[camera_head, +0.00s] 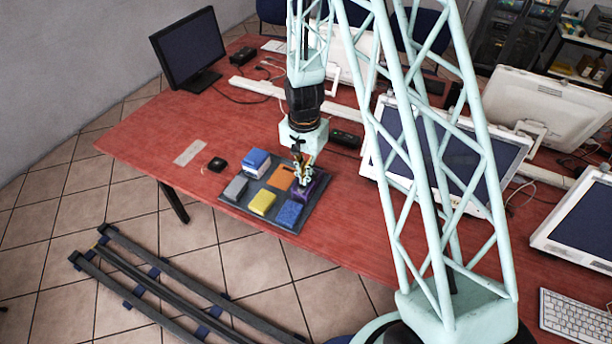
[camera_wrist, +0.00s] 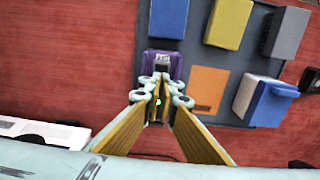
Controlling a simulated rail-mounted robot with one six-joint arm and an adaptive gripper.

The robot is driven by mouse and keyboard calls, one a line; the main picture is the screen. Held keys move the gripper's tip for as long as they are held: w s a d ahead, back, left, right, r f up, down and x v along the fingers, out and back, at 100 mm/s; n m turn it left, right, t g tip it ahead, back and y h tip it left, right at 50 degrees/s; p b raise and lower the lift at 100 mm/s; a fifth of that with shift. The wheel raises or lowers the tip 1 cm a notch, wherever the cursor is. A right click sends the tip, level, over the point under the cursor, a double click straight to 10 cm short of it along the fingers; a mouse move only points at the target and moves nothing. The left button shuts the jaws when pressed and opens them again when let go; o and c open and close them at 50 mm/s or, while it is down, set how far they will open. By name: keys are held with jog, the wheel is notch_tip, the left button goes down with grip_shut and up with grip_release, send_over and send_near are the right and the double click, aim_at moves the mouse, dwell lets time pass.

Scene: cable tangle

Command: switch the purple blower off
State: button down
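The purple blower (camera_wrist: 170,64) is a small purple box with a grey part on top, at the edge of a dark board (camera_wrist: 185,50). In the head view the purple blower (camera_head: 309,192) is partly covered by my gripper. My gripper (camera_wrist: 162,84) points down over the blower, its fingertips overlapping the blower's near side in the wrist view. The fingers are close together with a narrow dark gap, where a small green spot (camera_wrist: 157,101) shows. I cannot tell whether they touch or hold anything. The blower's switch is not clearly visible.
The board also carries a blue block (camera_head: 289,213), a yellow block (camera_head: 262,203), a grey block (camera_head: 236,188), a blue-and-white block (camera_head: 256,162) and a flat orange square (camera_head: 281,177). Monitors (camera_head: 187,50) and cables stand around the red table (camera_head: 150,130). Its left part is mostly clear.

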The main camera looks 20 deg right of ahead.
jog(key=shift+s+a+f, duration=0.15)
jog(key=shift+s, duration=0.2)
jog(key=shift+w+r+p, duration=0.2)
jog(key=shift+r+p, duration=0.2)
jog(key=shift+r, duration=0.4)
notch_tip(320, 180, up, 3)
jog(key=shift+r+p, duration=0.1)
jog(key=shift+p, duration=0.45)
notch_tip(320, 180, up, 10)
jog(key=shift+w+f, duration=0.15)
jog(key=shift+f, duration=0.1)
